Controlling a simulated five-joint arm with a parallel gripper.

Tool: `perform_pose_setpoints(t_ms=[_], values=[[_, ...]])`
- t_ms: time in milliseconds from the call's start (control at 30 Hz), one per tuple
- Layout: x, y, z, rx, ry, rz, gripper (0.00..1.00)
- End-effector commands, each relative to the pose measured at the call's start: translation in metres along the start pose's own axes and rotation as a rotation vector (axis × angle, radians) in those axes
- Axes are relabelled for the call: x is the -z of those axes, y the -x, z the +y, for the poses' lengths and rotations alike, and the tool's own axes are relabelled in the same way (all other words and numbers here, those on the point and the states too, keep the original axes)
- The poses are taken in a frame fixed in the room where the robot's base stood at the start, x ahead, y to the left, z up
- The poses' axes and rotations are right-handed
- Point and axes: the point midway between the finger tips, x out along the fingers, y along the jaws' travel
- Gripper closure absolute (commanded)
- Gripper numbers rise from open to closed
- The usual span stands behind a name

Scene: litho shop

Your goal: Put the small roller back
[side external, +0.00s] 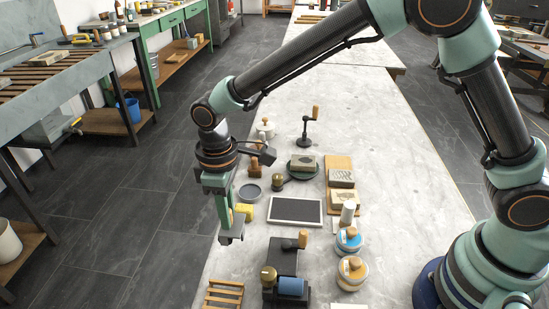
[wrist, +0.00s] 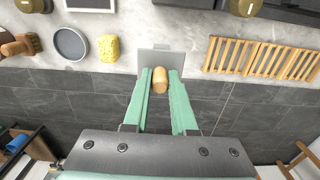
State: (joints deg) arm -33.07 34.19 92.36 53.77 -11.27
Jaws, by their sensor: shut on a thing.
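My gripper (wrist: 161,76) is shut on a wooden-handled tool (wrist: 160,87). The rounded wooden handle lies between the green fingers, and a flat grey piece extends beyond their tips. I cannot make out a rolling part on it. In the side view my gripper (side external: 231,236) hangs near the left edge of the pale bench and mostly hides the tool. A blue roller (side external: 291,287) lies on a black base at the front of the bench, apart from my gripper.
A slatted wooden rack (side external: 223,295) lies at the bench's front left. A yellow sponge (side external: 244,212), a grey round dish (side external: 251,194) and a framed slate (side external: 296,210) lie behind my gripper. Two lidded tins (side external: 352,272) stand right. The bench's right strip is clear.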

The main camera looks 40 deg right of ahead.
Motion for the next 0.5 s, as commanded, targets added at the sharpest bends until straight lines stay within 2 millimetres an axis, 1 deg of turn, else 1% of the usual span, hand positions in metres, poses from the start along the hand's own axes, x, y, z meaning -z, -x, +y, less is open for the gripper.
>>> perform_pose_setpoints(t_ms=[233, 333, 500], values=[[-0.001, -0.034, 0.0, 0.001, 0.0, -0.005, 1.0], [0.0, -0.041, 0.0, 0.0, 0.0, -0.002, 1.0], [0.0, -0.041, 0.0, 0.0, 0.0, -0.001, 1.0]])
